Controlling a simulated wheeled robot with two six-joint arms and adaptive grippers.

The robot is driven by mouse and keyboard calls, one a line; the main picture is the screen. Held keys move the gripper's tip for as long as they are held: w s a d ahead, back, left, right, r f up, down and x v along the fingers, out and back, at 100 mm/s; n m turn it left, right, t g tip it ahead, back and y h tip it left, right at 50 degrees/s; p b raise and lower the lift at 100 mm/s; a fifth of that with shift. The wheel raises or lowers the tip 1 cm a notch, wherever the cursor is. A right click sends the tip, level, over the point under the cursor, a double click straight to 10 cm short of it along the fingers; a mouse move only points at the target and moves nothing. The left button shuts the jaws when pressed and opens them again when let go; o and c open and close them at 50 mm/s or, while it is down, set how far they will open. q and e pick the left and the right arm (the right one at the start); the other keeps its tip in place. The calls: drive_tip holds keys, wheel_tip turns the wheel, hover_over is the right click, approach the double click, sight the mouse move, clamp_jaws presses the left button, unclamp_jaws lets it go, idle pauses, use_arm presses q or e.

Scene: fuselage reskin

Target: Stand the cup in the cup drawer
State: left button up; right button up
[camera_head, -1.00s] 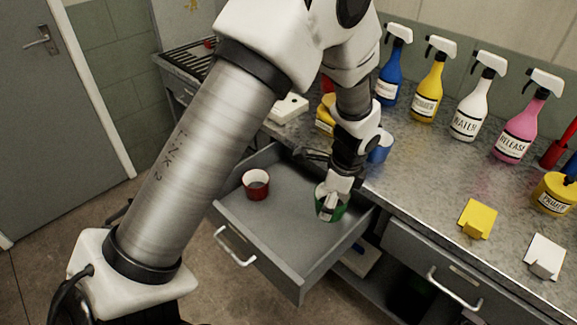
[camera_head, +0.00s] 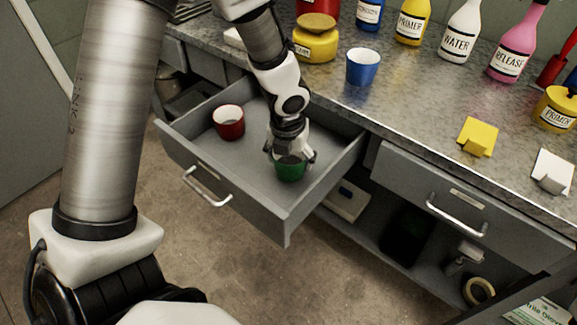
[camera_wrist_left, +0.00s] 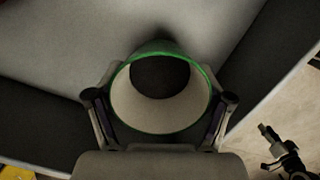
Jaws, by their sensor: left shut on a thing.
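The green cup (camera_head: 290,171) is upright inside the open drawer (camera_head: 210,160), toward its right side. My left gripper (camera_head: 290,154) comes down from above and is shut on it, a finger on either side. In the left wrist view the cup's green rim (camera_wrist_left: 161,132) and pale, empty inside show between the fingers (camera_wrist_left: 160,108). Whether its base touches the drawer floor I cannot tell. A red cup (camera_head: 228,123) stands in the drawer to the left, apart from the green one. A blue cup (camera_head: 362,67) stands on the counter. My right gripper is not in view.
The counter (camera_head: 400,110) behind holds a yellow jar (camera_head: 316,40), several bottles and a yellow block (camera_head: 478,136). A closed drawer (camera_head: 460,200) is at the right, above an open shelf. The drawer floor is bare toward the front.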

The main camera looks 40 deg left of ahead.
use_arm(q)
wheel_tip(320, 180, down, 3)
drive_tip(key=shift+r+b, duration=0.1)
drive_tip(key=shift+b, duration=0.5)
drive_tip(key=shift+r, duration=0.15)
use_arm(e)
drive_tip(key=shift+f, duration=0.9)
use_arm(q)
drive_tip(key=o, duration=1.2)
drive_tip(key=r+p, duration=0.2)
drive_tip(key=r, duration=0.2)
drive_tip(key=s+r+p, duration=0.1)
drive_tip(key=r+p, duration=0.1)
drive_tip(key=r, duration=0.2)
drive_tip(key=r+p, duration=0.2)
drive_tip(key=r, duration=0.2)
drive_tip(key=shift+s+d+p, duration=0.25)
drive_tip(key=shift+s+p, duration=0.1)
drive_tip(key=shift+s, duration=0.05)
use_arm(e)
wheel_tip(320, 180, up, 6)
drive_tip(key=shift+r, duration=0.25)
